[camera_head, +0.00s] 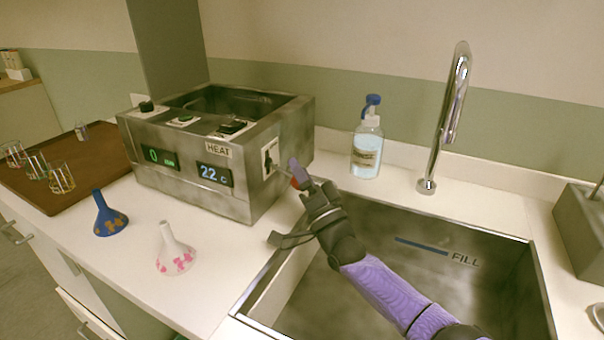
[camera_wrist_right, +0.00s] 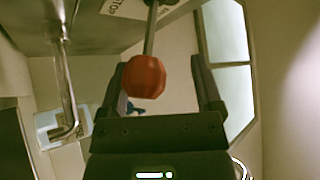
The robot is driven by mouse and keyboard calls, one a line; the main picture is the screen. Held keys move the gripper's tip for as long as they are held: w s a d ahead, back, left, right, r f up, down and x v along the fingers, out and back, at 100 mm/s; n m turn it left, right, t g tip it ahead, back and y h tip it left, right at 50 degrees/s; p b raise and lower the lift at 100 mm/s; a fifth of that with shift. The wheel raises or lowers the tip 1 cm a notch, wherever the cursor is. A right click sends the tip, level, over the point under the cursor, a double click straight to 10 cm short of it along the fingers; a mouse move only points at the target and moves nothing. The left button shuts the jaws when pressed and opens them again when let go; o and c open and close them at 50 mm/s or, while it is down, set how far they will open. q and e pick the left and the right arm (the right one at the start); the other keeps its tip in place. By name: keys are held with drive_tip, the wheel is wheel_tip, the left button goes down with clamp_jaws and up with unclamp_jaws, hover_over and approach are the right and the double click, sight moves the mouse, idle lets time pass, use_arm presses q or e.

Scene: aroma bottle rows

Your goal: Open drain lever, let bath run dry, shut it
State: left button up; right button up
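The bath (camera_head: 212,150) is a metal box with an open basin, reading 0 min and 22 c. Its drain lever ends in a red knob, partly hidden by my right gripper (camera_head: 303,178) in the head view. Contact with the knob does not show. The liquid level in the bath cannot be made out. My left gripper is not in view.
The sink (camera_head: 400,290) marked FILL lies under my right arm, with a tall faucet (camera_head: 445,120) behind it. A blue-capped bottle (camera_head: 367,150) stands near the wall. A blue funnel (camera_head: 108,216) and a white funnel (camera_head: 174,250) stand before the bath. Jars stand on a brown board (camera_head: 95,158).

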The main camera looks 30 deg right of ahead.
drive_tip(key=shift+s, duration=0.2)
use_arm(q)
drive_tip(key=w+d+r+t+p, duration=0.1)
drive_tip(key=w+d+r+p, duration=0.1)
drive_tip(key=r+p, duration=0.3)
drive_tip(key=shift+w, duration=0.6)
use_arm(e)
drive_tip(key=s+f, duration=0.1)
drive_tip(key=s, duration=1.3)
drive_tip(key=shift+s+a+f, duration=0.15)
drive_tip(key=shift+f, duration=0.1)
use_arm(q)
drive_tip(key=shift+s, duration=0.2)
